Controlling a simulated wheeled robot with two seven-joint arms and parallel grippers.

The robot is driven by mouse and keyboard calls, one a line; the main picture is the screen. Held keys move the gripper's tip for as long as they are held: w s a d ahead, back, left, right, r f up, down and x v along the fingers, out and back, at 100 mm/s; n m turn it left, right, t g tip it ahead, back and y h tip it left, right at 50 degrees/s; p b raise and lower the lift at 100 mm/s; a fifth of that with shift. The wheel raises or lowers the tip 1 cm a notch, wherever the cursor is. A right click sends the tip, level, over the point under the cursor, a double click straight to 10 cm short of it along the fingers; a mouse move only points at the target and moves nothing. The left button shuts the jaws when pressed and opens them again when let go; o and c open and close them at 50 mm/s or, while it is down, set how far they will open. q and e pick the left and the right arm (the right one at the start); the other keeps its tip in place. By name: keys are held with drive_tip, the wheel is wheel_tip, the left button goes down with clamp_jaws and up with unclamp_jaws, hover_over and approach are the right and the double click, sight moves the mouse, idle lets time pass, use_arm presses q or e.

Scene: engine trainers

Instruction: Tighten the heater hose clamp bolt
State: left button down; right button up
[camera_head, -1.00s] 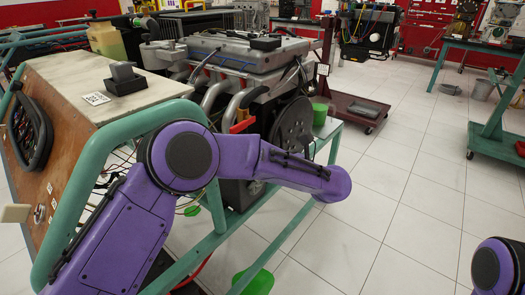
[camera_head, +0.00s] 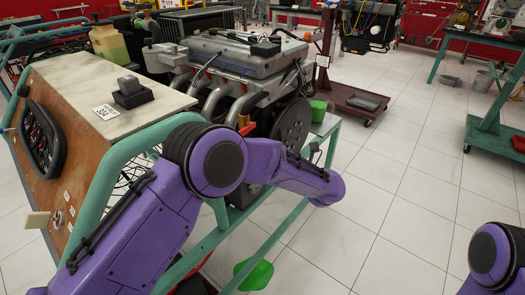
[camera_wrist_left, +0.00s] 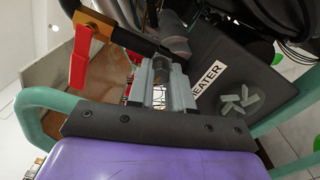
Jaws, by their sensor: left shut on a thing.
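In the left wrist view my left gripper (camera_wrist_left: 160,84) has its two grey fingers close together beside a dark panel with a white HEATER label (camera_wrist_left: 207,84). It is shut on a small part between the fingertips, which appears to be the heater hose clamp bolt (camera_wrist_left: 161,68); the part is mostly covered. A black tube runs from the upper left past the fingertips. In the head view my purple left arm hides this gripper and the clamp. The engine (camera_head: 240,58) stands behind my arm. My right gripper is out of view.
A red lever (camera_wrist_left: 79,58) on a brass-coloured piece hangs left of the fingers. Open tiled floor (camera_head: 390,210) lies to the right.

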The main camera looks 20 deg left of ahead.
use_arm(q)
drive_tip(key=shift+m+p, duration=3.2)
drive_tip(key=shift+m, duration=4.4)
drive_tip(key=c, duration=1)
unclamp_jaws()
